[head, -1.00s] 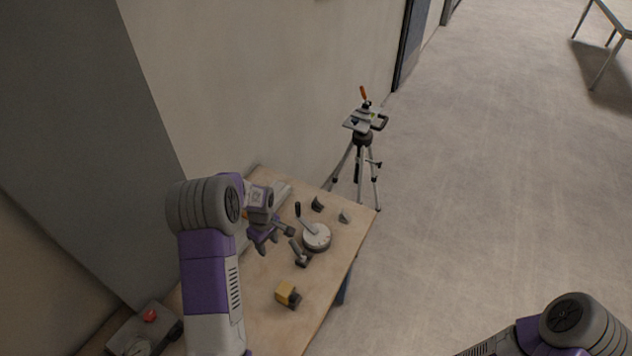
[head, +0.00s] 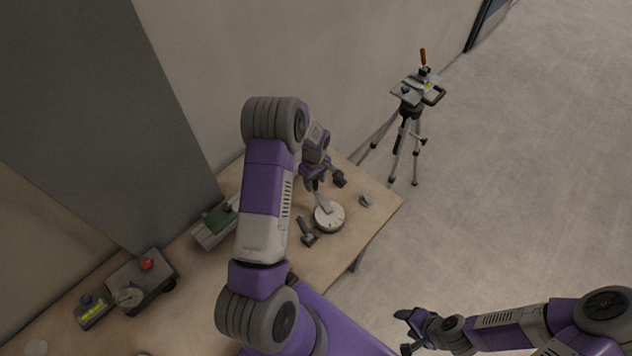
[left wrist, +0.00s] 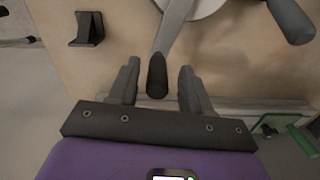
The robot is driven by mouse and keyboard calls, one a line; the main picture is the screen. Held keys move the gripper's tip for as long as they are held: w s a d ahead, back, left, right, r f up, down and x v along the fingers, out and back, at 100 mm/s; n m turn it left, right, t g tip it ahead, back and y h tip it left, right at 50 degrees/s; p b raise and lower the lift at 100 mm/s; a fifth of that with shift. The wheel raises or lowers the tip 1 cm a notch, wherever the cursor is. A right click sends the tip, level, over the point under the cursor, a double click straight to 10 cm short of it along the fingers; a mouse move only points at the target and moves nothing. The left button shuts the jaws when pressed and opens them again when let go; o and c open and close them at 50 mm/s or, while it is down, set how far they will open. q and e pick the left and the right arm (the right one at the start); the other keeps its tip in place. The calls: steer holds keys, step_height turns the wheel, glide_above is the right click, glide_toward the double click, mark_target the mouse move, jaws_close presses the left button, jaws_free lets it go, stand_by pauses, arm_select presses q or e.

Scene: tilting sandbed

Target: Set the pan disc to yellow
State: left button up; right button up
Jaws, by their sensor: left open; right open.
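A round pale disc (head: 329,216) with small marks on its rim lies on the bench; no yellow mark can be made out on it. A grey metal lever (left wrist: 175,25) runs from it to a black grip (left wrist: 157,76). My left gripper (head: 326,184) is over the lever's end. In the left wrist view the black grip stands between its open fingers (left wrist: 160,72), with gaps visible on both sides. The disc (left wrist: 205,5) is cut off at the top there. My right gripper (head: 404,331) is open and empty, off the bench at lower right.
A dark-handled part (head: 307,233) stands beside the disc, and a small grey bracket (head: 366,199) to its right. Left along the bench (head: 190,290) are a box with a red knob (head: 147,265) and a yellow-lit display (head: 92,311). A tripod (head: 411,110) stands beyond.

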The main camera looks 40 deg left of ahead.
arm_select(q)
steer(key=shift+w+f, duration=0.15)
steer(key=shift+f, duration=0.9)
steer(key=shift+c, duration=0.4)
jaws_close()
